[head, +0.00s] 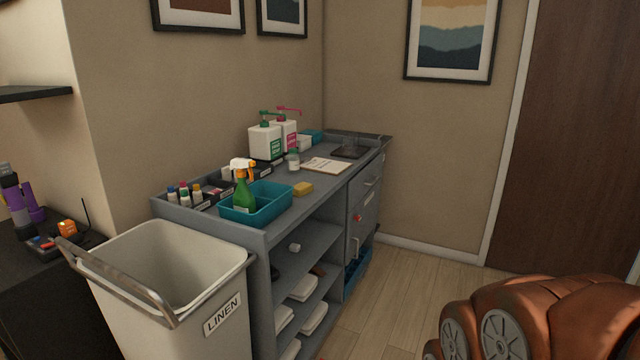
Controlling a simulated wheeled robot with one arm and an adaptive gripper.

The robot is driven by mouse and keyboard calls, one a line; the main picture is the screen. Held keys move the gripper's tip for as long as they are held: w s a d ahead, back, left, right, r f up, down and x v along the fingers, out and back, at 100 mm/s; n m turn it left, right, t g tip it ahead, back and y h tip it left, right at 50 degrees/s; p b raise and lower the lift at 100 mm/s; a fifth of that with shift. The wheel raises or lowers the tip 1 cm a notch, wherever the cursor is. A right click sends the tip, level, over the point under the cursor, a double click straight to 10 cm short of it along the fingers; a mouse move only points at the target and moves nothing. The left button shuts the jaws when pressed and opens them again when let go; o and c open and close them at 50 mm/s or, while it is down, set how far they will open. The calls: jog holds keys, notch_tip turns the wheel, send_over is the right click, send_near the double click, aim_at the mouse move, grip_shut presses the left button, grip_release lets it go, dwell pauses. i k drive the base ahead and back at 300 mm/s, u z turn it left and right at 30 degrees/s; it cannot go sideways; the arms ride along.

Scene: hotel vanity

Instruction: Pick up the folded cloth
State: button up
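Several white, flat, folded cloth-like bundles lie on the open lower shelves of the grey cart. One (303,288) is on the middle shelf, and another (314,318) is on the shelf below. More white bundles (284,317) show partly behind the cart's near side panel. I cannot tell which of them is the folded cloth.
A white linen bin (228,318) with a metal handle stands before the grey cart (225,240). On the cart top are a teal tray (267,212) holding a green spray bottle (243,190), a yellow sponge (302,188) and pump bottles (266,142). The floor (400,285) right of it is clear.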

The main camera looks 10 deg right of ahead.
aim_at(301, 189)
jog(key=z, duration=0.15)
jog(key=i, duration=1.4)
jog(key=u, duration=0.95)
